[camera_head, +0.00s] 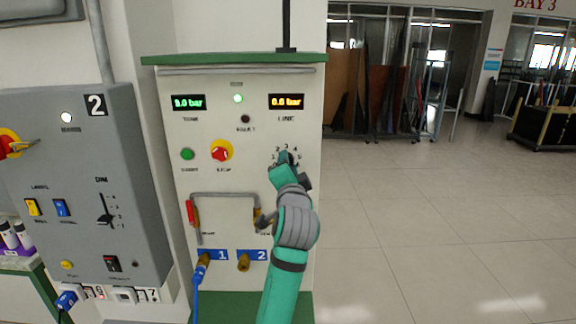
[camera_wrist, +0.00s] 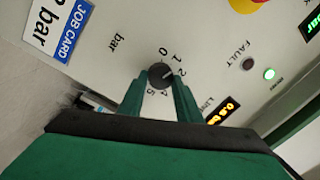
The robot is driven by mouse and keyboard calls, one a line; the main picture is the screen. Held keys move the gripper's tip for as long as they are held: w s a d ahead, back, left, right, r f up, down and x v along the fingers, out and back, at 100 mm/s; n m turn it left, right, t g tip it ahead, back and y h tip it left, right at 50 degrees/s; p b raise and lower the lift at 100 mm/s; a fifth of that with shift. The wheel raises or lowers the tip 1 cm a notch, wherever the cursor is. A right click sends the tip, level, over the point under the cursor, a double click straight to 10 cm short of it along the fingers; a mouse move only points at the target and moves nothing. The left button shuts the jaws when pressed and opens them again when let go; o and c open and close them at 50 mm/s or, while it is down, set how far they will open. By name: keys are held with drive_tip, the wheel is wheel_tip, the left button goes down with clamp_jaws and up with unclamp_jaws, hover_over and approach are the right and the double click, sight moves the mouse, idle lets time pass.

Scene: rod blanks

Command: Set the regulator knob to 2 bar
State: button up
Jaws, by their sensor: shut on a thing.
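The regulator knob (camera_wrist: 159,74) is a small round black knob on the pale panel, ringed by a scale from 0 to 5 marked bar. My gripper (camera_wrist: 160,82) is shut on it, one green finger on each side. A light pointer line on the knob points right, toward about 1 to 2; its exact setting is hard to tell. In the head view my gripper (camera_head: 286,162) hides the knob and some of the scale. The orange line display (camera_head: 286,101) reads about 0.6 or 0.8 bar; the last digit is unclear.
The green tank display (camera_head: 188,102) reads about 9.0 bar. A red stop button (camera_head: 221,151), green button (camera_head: 187,154) and red-handled valve (camera_head: 191,212) are left of my arm. A grey cabinet (camera_head: 80,160) stands further left. The floor (camera_head: 440,220) to the right is open.

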drive_tip(key=m, duration=0.6)
drive_tip(key=shift+f+m+h, duration=0.2)
drive_tip(key=shift+m+h, duration=0.1)
drive_tip(key=shift+m, duration=0.1)
idle(0.3)
drive_tip(key=o, duration=1)
drive_tip(key=shift+o, duration=0.2)
drive_tip(key=shift+s, duration=0.1)
drive_tip(key=s, duration=1)
drive_tip(key=shift+s+f, duration=0.3)
drive_tip(key=shift+f, duration=0.05)
drive_tip(key=shift+w, duration=0.1)
